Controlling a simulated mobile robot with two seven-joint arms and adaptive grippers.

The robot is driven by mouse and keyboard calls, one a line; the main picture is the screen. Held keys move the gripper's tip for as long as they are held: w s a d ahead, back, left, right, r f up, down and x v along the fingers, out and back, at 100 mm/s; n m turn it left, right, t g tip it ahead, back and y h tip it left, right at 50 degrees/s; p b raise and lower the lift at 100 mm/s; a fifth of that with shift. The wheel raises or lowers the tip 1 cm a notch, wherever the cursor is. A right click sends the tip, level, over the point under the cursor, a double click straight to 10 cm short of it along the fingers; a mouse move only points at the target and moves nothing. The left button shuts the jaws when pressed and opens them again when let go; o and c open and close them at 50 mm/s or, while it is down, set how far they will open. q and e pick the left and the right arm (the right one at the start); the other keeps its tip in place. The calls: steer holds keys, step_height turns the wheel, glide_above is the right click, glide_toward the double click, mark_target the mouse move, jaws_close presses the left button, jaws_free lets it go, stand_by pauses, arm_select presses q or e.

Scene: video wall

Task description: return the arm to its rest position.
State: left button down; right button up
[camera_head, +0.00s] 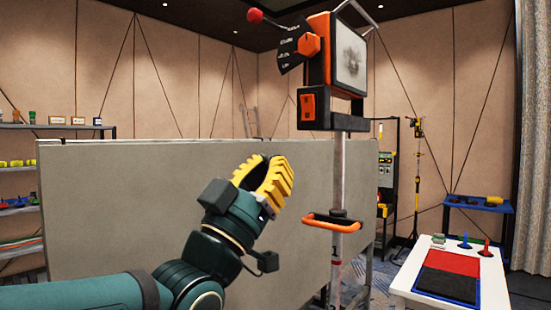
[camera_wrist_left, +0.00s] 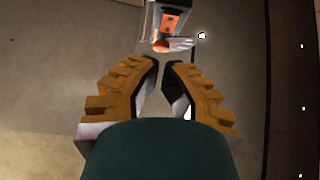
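My left gripper (camera_head: 273,163) is raised in the middle of the head view, its yellow ridged fingers pointing up in front of a grey panel. In the left wrist view the two fingers (camera_wrist_left: 161,68) lean toward each other, with a narrow gap between their tips and nothing held in it. The left arm (camera_head: 90,292) comes in from the lower left and bends upward at the wrist. My right gripper is not in view.
A post-mounted device (camera_head: 320,70) with an orange-framed screen and an orange handle (camera_head: 332,222) stands right of the gripper. A large grey panel (camera_head: 110,200) is behind. A white table (camera_head: 408,270) is at right, and shelves (camera_head: 18,170) at left.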

arm_select(q)
steer(key=w+f+n+g+y, duration=0.2)
steer(key=w+f, duration=0.2)
steer(key=f, duration=0.5)
steer(key=w+f+n+g+y, duration=0.1)
steer(key=w+f+y, duration=0.25)
steer(key=f, duration=0.55)
steer(key=w+f+n+g+y, duration=0.2)
steer(key=w+f, duration=0.2)
steer(key=f, duration=0.6)
steer(key=s+a+f+n+g+y, duration=0.1)
steer(key=a+f+g, duration=0.15)
steer(key=f, duration=0.85)
steer(key=s+a+f+n+g+y, duration=0.1)
steer(key=s+f+g+y, duration=0.15)
steer(key=f, duration=0.85)
steer(key=s+a+f+n+g, duration=0.1)
steer(key=s+a+f+g, duration=0.2)
steer(key=s+f+g, duration=0.6)
steer(key=s+f, duration=1)
steer(key=f, duration=0.4)
steer(key=shift+s+a+f+n+g+y, duration=0.2)
steer(key=shift+s+a+n+g+y, duration=0.1)
steer(key=shift+s+n+y, duration=0.1)
